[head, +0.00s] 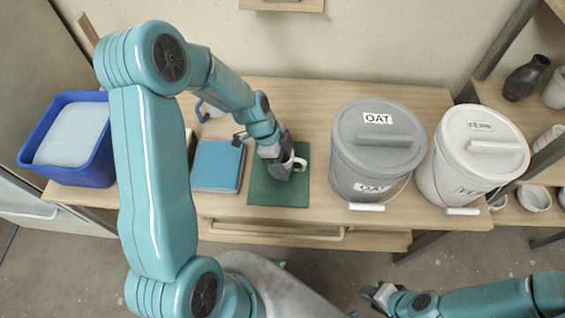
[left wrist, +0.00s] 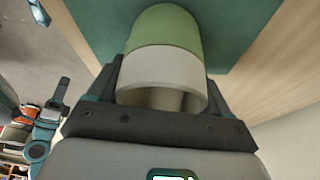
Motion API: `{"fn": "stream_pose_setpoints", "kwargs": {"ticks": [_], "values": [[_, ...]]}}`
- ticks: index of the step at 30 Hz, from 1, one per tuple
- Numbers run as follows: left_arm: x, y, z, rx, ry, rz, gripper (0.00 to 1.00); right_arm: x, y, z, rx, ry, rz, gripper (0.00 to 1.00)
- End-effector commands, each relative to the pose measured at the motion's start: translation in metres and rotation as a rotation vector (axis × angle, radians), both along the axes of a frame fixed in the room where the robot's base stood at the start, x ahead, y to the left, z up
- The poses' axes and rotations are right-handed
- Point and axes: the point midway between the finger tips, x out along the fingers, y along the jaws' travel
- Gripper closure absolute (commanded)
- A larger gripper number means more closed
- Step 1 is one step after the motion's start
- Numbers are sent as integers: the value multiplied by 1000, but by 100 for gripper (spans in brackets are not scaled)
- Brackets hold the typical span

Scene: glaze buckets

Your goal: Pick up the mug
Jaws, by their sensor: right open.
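The mug (head: 299,164) is pale with a green lower part and stands at the green mat (head: 262,190); whether it touches the mat is unclear. In the left wrist view the mug (left wrist: 165,65) lies between my left fingers, its open rim toward the camera. My left gripper (head: 283,165) reaches down over the mug and hides much of it. Its fingers (left wrist: 163,85) sit close against both sides of the mug and look shut on it. My right gripper (head: 378,294) is open and empty, low in front of the table, away from the mug.
A grey OAT bucket (head: 352,150) and a white FERN bucket (head: 455,165) stand right of the mat. A blue book-like block (head: 217,165) lies left of it. A blue bin (head: 98,165) is at far left. A partly hidden item with a blue handle (head: 200,108) stands behind my left arm.

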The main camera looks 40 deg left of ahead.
Motion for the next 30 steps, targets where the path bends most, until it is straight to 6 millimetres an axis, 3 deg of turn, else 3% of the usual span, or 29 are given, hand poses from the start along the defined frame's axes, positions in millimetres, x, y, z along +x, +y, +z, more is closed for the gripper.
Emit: {"fn": "stream_pose_setpoints", "kwargs": {"ticks": [9,14,20,30], "values": [[0,0,2,0,-1,0,63,0,0,0,0,0,0,57],[1,0,14,0,-2,0,63,0,0,1,0,0,0,57],[1,1,57,2,-9,-1,63,0,0,4,0,0,0,57],[1,0,159,2,-7,0,63,0,0,11,0,0,0,57]]}}
